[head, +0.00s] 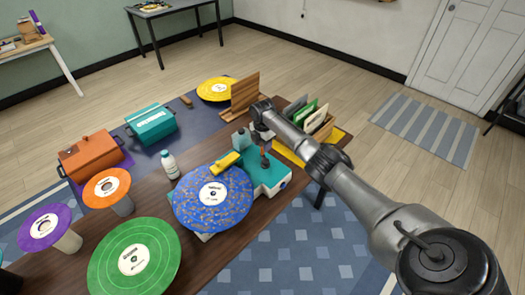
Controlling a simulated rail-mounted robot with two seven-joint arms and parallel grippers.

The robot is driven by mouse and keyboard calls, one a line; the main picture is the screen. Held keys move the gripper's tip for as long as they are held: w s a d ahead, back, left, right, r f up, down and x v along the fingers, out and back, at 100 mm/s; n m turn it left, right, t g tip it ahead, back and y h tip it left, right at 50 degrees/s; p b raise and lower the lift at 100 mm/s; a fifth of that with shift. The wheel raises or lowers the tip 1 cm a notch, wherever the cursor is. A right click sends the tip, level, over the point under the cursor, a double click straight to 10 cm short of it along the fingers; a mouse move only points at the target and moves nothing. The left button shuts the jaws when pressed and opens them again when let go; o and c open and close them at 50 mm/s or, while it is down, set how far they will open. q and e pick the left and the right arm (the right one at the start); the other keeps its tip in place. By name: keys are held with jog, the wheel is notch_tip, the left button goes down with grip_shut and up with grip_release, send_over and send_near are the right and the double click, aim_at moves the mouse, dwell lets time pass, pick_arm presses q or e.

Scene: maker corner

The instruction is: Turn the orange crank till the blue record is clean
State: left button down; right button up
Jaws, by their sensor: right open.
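The blue record (213,198) lies flat on the teal cleaning machine (270,178). It has a white label and many brownish specks across its surface. A yellow bar (222,164) reaches over the record's far edge. My right gripper (263,137) points down over the machine's far side, right by the crank (265,160). It is open; whether its fingers are around the crank or beside it is too small to tell. Only a small dark orange-brown part of the crank shows. My left gripper is not in view.
A white bottle (170,165) stands left of the record. Green (105,264), orange (100,192) and purple (62,220) records sit farther left and nearer. A wooden rack of sleeves (322,127) stands behind my right arm. Teal (150,128) and orange (85,158) boxes are at the left.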

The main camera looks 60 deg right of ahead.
aim_at(264, 157)
jog(key=shift+f+b, duration=0.3)
jog(key=shift+f, duration=1.55)
jog(key=shift+c, duration=0.2)
grip_shut()
